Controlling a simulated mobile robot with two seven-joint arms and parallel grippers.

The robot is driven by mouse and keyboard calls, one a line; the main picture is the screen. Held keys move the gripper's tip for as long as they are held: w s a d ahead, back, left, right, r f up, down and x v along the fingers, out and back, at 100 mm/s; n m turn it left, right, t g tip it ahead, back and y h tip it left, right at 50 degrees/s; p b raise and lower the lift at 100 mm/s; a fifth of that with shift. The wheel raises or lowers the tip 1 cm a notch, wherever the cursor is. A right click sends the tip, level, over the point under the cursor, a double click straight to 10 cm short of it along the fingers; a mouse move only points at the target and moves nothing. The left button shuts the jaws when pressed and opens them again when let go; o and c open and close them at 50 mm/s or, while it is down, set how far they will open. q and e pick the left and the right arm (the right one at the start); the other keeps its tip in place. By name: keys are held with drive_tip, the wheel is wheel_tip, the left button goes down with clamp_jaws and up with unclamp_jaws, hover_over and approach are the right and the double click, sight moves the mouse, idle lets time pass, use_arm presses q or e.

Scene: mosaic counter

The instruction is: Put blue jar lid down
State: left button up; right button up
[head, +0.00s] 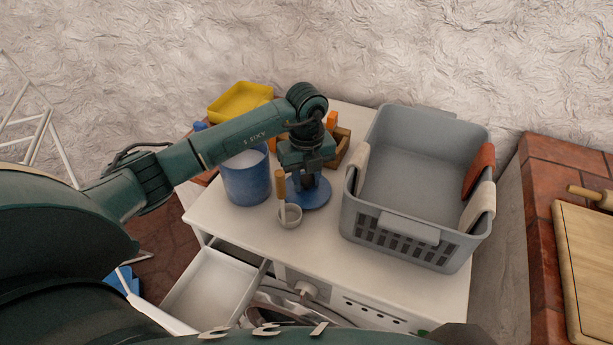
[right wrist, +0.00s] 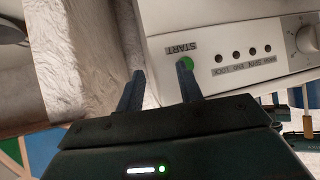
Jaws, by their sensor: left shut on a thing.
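The blue jar lid (head: 318,199) is a flat blue disc, level, at the white counter top in the head view. My left gripper (head: 306,184) points down from above and is shut on the lid. I cannot tell whether the lid touches the counter or hangs just above it. The blue jar (head: 246,182) stands upright to the left of the lid, open at the top, with white contents. My right gripper (right wrist: 160,82) is open and empty in the right wrist view, near the machine's front panel with a green start button (right wrist: 186,63).
A small grey cup (head: 290,216) with a wooden-handled tool stands close beside the lid. A grey basket (head: 401,229) with cloths over its rim is to the right. A yellow tray (head: 240,99) and a wooden box (head: 341,143) are behind. An open drawer (head: 207,287) juts out in front.

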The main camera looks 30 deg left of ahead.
sight(307, 178)
use_arm(q)
drive_tip(key=shift+f, duration=0.2)
drive_tip(key=o, duration=1)
drive_tip(key=shift+r, duration=0.1)
wheel_tip(307, 178, up, 12)
drive_tip(key=b, duration=0.1)
drive_tip(key=shift+r, duration=0.15)
